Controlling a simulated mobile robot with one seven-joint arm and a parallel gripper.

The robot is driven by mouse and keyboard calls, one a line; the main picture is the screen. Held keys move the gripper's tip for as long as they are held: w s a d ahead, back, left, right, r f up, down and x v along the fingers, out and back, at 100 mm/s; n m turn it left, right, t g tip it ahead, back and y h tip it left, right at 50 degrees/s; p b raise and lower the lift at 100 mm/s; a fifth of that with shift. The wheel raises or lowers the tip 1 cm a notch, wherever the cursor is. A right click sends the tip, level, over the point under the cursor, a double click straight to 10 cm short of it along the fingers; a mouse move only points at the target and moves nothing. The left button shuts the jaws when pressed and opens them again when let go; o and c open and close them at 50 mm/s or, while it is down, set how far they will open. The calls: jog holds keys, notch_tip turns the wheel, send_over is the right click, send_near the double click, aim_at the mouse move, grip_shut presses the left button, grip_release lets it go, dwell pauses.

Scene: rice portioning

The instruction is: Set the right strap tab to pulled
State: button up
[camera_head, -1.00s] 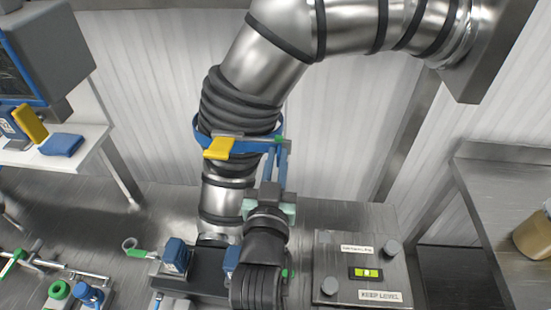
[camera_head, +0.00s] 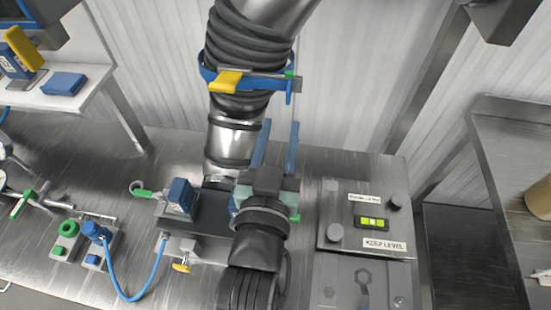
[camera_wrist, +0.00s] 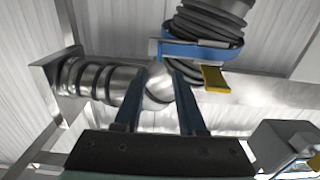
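A blue strap (camera_head: 206,76) wraps the ribbed black part of the steel duct. A yellow tab (camera_head: 226,82) is at its front left, with a grey bar running right from it. At the bar's right end, a green piece (camera_head: 289,74) and a blue tab (camera_head: 289,92) hanging down show. My gripper (camera_head: 277,124) is open and empty, its two blue fingers pointing up below the strap's right end, apart from it. In the wrist view, the fingers (camera_wrist: 157,72) are spread, with the strap (camera_wrist: 205,53) and yellow tab (camera_wrist: 214,79) beyond them to the right.
A metal box with a level (camera_head: 372,222) stands right of my gripper. A blue block (camera_head: 180,197) and a blue hose (camera_head: 130,296) are to the left on the steel bench. A side counter (camera_head: 510,170) is at right. Open space lies around the duct's right side.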

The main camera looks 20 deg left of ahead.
jog(key=b+v, duration=0.1)
jog(key=v, duration=0.3)
jog(key=shift+s+d, duration=0.1)
jog(key=shift+s, duration=0.1)
dwell(0.3)
jog(key=w+d+r+m+t+h, duration=0.1)
jog(key=w+d+r+t, duration=0.15)
jog(key=r, duration=0.65)
jog(key=w+d+r+t+h, duration=0.1)
jog(key=w+d+r+t, duration=0.15)
jog(key=r, duration=0.55)
jog(key=s+d+r+m+t+h, duration=0.1)
jog(key=s+d+r+t, duration=0.1)
jog(key=r, duration=0.8)
jog(key=s+d+r+m+t+h, duration=0.1)
jog(key=d+r, duration=0.4)
jog(key=r, duration=0.6)
jog(key=shift+s+d+r+t+h, duration=0.2)
jog(key=shift+s+t+h, duration=0.4)
jog(key=shift+t, duration=0.4)
